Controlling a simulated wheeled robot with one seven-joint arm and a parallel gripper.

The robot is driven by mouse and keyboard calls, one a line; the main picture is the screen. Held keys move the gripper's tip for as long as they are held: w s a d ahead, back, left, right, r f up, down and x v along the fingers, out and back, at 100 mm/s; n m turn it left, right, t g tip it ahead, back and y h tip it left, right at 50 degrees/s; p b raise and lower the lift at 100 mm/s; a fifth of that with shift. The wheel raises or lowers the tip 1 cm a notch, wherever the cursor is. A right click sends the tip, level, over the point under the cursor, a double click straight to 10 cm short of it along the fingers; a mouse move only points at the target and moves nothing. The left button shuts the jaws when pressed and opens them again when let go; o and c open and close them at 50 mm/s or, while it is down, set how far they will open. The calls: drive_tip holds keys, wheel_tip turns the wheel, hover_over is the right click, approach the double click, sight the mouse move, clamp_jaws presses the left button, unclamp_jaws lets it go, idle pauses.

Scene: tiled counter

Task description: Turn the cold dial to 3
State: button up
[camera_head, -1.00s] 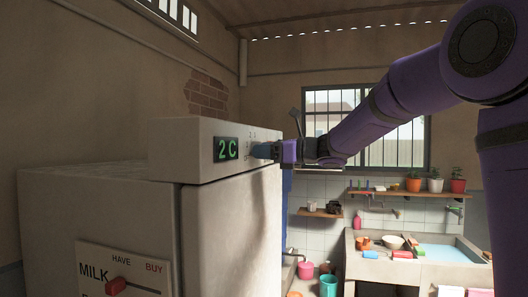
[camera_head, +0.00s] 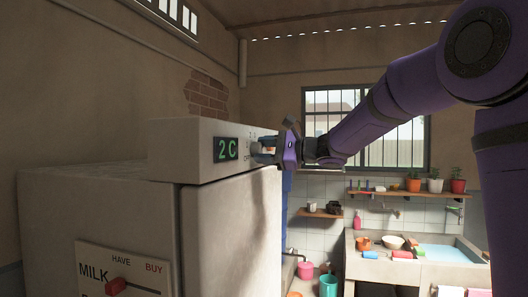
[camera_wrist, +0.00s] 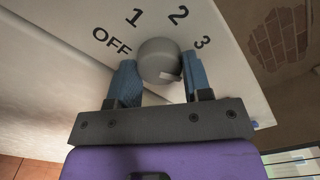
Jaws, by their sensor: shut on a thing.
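The cold dial is a round grey knob on the fridge's top panel, seen in the wrist view (camera_wrist: 160,60) with the marks OFF, 1, 2 and 3 around it. A small pale mark on the knob sits at its lower right, below the 3. My gripper (camera_wrist: 160,82) has its two blue fingers on either side of the knob and is shut on it. In the head view my gripper (camera_head: 266,148) reaches the panel from the right and hides most of the knob.
The white fridge (camera_head: 100,210) fills the left, with a milk HAVE/BUY board (camera_head: 125,272) on its side. A sink counter (camera_head: 420,270) and shelves with pots stand at the back right, well away from my gripper.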

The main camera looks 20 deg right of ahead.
drive_tip(key=shift+n, duration=3.8)
drive_tip(key=o, duration=0.9)
drive_tip(key=v, duration=1.1)
